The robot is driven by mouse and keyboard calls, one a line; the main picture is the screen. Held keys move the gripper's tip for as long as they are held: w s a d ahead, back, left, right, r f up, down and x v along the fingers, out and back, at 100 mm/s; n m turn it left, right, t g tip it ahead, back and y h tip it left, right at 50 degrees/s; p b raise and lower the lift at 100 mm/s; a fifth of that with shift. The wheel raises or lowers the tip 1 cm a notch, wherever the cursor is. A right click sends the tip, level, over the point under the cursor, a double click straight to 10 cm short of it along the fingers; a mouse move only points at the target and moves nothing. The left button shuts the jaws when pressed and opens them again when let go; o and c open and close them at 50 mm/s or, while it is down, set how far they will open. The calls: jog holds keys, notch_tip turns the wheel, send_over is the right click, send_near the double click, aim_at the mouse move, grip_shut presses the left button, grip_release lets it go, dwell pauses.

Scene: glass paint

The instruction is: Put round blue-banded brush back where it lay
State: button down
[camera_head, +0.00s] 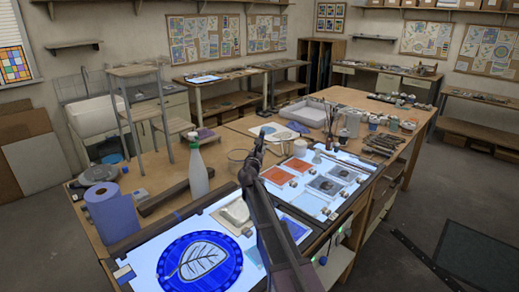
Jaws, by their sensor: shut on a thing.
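My gripper (258,150) is at the end of my dark arm, which reaches up and away over the middle of the worktable. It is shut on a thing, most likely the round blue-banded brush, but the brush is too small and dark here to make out. No blue band can be seen at the jaws. The gripper appears in front of the table area between the white bottle (196,172) and the orange glass pieces (298,165). My arm hides part of the lit panels behind it.
A lit panel carries a blue round glass with a leaf (200,262). A blue paper roll (113,216) stands at the left edge. Grey glass pieces (324,185) lie right of my arm. Several jars (392,123) and a white tray (303,112) are farther back.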

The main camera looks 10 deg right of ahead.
jog(key=shift+r+p, duration=4.55)
jog(key=shift+r, duration=0.25)
jog(key=m+g+p, duration=0.1)
jog(key=m+h+p, duration=0.1)
jog(key=shift+w+r+m+g+h, duration=0.1)
jog(key=shift+r+m+g+h, duration=0.1)
jog(key=shift+m+g+h, duration=0.15)
jog(key=m+g+h+p, duration=0.1)
jog(key=m+g+p, duration=0.3)
jog(key=m+g, duration=0.1)
jog(key=shift+p, duration=0.4)
jog(key=shift+m+g+p, duration=0.55)
jog(key=shift+m+p, duration=0.1)
jog(key=shift+m, duration=0.2)
jog(key=shift+f+m, duration=0.25)
jog(key=shift+m, duration=0.05)
